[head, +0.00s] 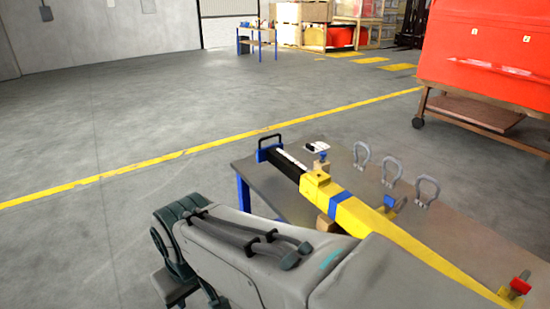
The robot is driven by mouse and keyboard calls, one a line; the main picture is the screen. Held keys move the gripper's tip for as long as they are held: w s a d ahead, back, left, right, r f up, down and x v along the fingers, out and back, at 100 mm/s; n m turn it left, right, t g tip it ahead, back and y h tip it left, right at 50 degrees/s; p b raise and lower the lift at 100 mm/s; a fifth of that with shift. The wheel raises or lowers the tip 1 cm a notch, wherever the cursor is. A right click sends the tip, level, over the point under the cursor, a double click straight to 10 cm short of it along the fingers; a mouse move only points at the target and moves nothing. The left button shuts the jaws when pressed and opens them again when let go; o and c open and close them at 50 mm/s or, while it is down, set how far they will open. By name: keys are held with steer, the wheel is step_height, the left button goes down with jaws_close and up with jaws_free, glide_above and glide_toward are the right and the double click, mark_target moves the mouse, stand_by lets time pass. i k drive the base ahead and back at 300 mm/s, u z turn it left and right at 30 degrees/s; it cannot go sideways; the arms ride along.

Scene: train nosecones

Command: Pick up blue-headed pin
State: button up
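A small blue-headed piece (390,201), which looks like the pin, is on the grey table just right of the long yellow tool. Its lower part is small and hard to make out. Another small piece with a blue top (323,157) is farther back, near the tool's black section; I cannot tell if it is also a pin. My grey arm fills the lower middle of the view and covers the table's near left part. I cannot make out my gripper or its fingers.
The table (455,222) bears a long yellow tool (350,213), several grey shackles (391,168) and a red-headed piece (520,284). A large red body on a wheeled stand (485,60) is at back right. The floor at left is clear.

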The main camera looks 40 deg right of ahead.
mark_target(322, 154)
steer(key=z, duration=0.2)
steer(key=i, duration=1.15)
steer(key=z, duration=1.25)
steer(key=i, duration=0.8)
steer(key=z, duration=1.05)
steer(key=i, duration=0.15)
steer(key=z, duration=0.25)
